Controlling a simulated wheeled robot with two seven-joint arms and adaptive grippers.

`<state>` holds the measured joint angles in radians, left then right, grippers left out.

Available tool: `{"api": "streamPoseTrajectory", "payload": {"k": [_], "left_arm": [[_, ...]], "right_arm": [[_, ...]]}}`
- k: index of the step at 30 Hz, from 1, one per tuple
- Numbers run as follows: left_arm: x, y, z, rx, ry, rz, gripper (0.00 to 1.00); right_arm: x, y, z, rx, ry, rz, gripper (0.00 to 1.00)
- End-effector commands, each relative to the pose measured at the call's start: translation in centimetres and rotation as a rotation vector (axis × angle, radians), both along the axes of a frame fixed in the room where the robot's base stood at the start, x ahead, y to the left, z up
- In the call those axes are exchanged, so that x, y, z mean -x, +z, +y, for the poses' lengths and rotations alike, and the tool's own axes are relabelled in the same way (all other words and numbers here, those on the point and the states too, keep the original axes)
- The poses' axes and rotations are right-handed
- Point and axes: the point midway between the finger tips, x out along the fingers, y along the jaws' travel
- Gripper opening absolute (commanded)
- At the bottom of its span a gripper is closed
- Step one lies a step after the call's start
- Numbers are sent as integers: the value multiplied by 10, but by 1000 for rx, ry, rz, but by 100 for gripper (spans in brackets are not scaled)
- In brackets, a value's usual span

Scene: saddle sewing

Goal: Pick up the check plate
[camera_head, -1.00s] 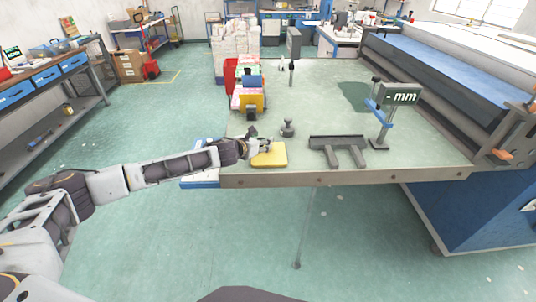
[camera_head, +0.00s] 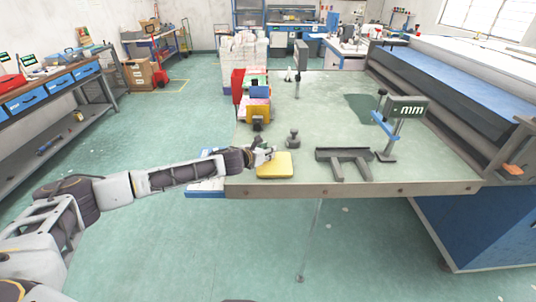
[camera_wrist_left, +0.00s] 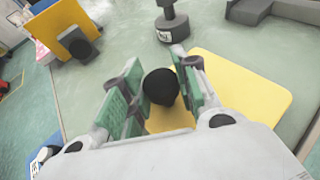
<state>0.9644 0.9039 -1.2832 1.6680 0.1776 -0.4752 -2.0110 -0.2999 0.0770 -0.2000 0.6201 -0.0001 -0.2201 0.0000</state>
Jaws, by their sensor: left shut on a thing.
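The check plate (camera_head: 274,166) is a flat yellow plate with rounded corners at the table's near left edge. In the left wrist view the plate (camera_wrist_left: 245,85) shows beneath and right of the fingers, with a round black knob (camera_wrist_left: 161,87) above it. My left gripper (camera_head: 262,153) is at the plate's far left part. In the wrist view its green-padded fingers (camera_wrist_left: 158,68) are on either side of the knob, shut on it. I cannot tell whether the plate is lifted off the table. My right gripper is not in view.
A dark weight (camera_head: 293,139) stands just behind the plate. A grey forked bracket (camera_head: 343,161) lies to its right, with an "mm" display stand (camera_head: 406,109) beyond. The table's middle (camera_head: 325,112) is clear.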

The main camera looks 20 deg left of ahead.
Motion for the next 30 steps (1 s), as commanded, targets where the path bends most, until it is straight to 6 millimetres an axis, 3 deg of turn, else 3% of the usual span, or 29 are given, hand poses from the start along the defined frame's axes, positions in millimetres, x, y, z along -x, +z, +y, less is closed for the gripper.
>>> {"api": "streamPoseTrajectory", "payload": {"k": [19,30], "left_arm": [[-1,80,0,0,-1,-5,0],[-1,96,0,1,0,-2,0]], "right_arm": [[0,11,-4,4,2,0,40],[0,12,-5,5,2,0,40]]}}
